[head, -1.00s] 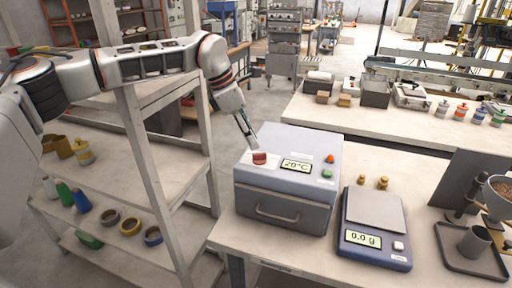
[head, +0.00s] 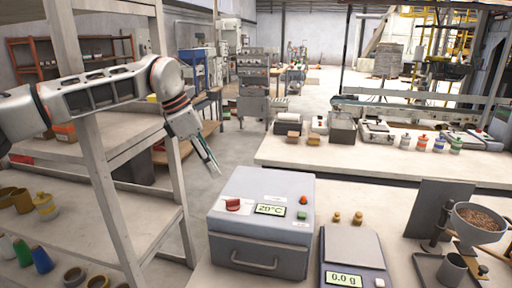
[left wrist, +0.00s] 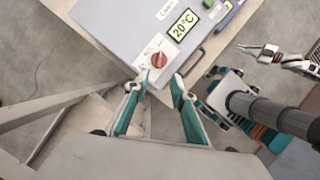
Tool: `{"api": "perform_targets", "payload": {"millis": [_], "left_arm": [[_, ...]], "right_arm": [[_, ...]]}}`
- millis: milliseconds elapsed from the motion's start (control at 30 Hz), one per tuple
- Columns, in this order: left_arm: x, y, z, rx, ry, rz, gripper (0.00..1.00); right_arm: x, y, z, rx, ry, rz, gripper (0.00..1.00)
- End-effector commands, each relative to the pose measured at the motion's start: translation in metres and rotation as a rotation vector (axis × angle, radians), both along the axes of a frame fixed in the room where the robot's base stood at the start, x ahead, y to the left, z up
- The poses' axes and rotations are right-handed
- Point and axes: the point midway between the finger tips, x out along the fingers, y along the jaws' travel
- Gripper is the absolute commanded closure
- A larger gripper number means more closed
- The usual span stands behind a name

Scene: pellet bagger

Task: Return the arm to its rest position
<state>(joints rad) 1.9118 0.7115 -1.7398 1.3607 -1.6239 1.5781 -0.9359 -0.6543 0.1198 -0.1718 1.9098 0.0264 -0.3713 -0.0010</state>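My left arm comes in from the left in the head view, with its elbow bent and its forearm slanting down. My left gripper (head: 214,168) hangs in the air above and behind the left side of the grey heater box (head: 262,222). In the left wrist view its two teal fingers (left wrist: 158,82) are apart with nothing between them. The box's red knob (head: 233,204) lies just beyond the fingertips there, with a visible gap in the head view. The box display (head: 270,209) reads 20°C. My right gripper (left wrist: 256,50) shows small in the left wrist view; its finger opening is unclear.
A shelf rack (head: 110,170) with cups and spools stands close under and beside my left arm. A scale (head: 352,250) reading 0.0 g sits right of the box. Floor (head: 215,185) shows between rack and box.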

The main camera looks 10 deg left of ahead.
Motion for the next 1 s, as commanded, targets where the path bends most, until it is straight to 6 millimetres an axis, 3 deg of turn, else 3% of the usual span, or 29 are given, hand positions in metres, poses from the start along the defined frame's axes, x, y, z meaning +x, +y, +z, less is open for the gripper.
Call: {"api": "perform_targets", "payload": {"millis": [133, 233, 367, 400, 533, 700, 800, 900, 1000], "left_arm": [[-0.003, -0.022, -0.013, -0.036, 0.002, -0.032, 0.75], [-0.008, -0.057, -0.031, -0.103, 0.002, -0.075, 0.75], [-0.025, -0.126, -0.057, -0.259, 0.007, -0.145, 0.75], [-0.033, -0.151, -0.064, -0.322, 0.012, -0.163, 0.75], [-0.065, -0.229, -0.072, -0.561, 0.035, -0.189, 0.75], [-0.104, -0.304, -0.055, -0.895, 0.087, -0.138, 0.75], [-0.119, -0.331, -0.035, -1.092, 0.130, -0.063, 0.75], [-0.126, -0.343, -0.013, -1.283, 0.175, 0.044, 0.75], [-0.124, -0.341, 0.007, -1.464, 0.225, 0.184, 0.75]], "right_arm": [[0.001, 0.000, 0.000, 0.000, -0.001, 0.000, 1.00], [0.001, 0.000, 0.000, 0.000, -0.001, 0.000, 1.00], [0.001, 0.000, 0.001, 0.001, -0.002, 0.000, 1.00], [0.001, 0.000, 0.001, 0.001, -0.002, 0.000, 1.00], [0.001, 0.000, 0.001, 0.001, -0.002, 0.000, 1.00], [0.001, 0.000, 0.000, 0.000, -0.001, 0.000, 1.00], [0.001, 0.000, 0.000, 0.000, -0.001, 0.000, 1.00], [0.001, 0.000, 0.000, 0.000, -0.001, 0.000, 1.00], [0.000, 0.000, 0.000, 0.000, 0.000, 0.000, 1.00]]}}
